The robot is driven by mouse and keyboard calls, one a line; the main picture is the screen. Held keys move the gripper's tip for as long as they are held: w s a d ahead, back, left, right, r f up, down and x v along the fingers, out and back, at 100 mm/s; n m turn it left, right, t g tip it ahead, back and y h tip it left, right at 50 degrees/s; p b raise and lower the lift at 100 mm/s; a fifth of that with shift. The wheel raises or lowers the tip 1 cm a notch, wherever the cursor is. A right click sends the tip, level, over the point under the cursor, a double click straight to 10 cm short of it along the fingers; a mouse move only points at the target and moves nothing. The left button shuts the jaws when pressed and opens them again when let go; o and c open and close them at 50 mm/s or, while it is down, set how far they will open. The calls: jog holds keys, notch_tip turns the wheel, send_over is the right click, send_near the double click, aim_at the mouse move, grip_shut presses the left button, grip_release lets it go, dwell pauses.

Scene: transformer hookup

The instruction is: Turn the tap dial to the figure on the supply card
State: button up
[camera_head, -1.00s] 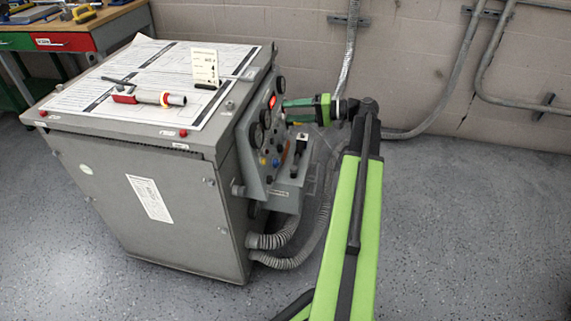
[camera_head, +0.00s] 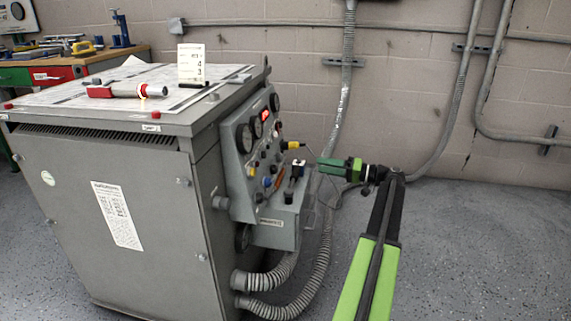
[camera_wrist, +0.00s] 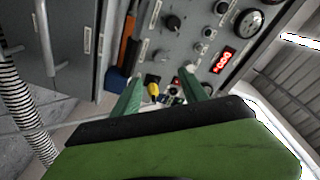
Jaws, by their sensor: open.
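The grey cabinet's sloped control panel (camera_head: 234,163) carries gauges, knobs and sockets. The wrist view shows several dark knobs, one at the upper middle (camera_wrist: 173,22); I cannot tell which is the tap dial. The white supply card (camera_head: 191,64) stands upright on the cabinet top, its print too small to read surely. My gripper (camera_head: 320,167) is open and empty, right of the panel and clear of it. In the wrist view, its green fingers (camera_wrist: 160,94) are apart, with a yellow plug (camera_wrist: 154,91) showing beyond them. That plug (camera_head: 291,145) also sits at the panel in the head view.
A red lit display (camera_wrist: 224,60) is on the panel; its digits look like zeros. A red-and-white tool (camera_head: 127,91) lies on the cabinet top. Ribbed hoses (camera_head: 290,298) leave the cabinet's lower side. Floor to the right is free; wall conduits (camera_head: 463,110) are behind.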

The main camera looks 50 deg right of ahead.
aim_at(282, 159)
jog(key=x, duration=1.4)
jog(key=shift+w, duration=0.15)
jog(key=shift+c, duration=0.2)
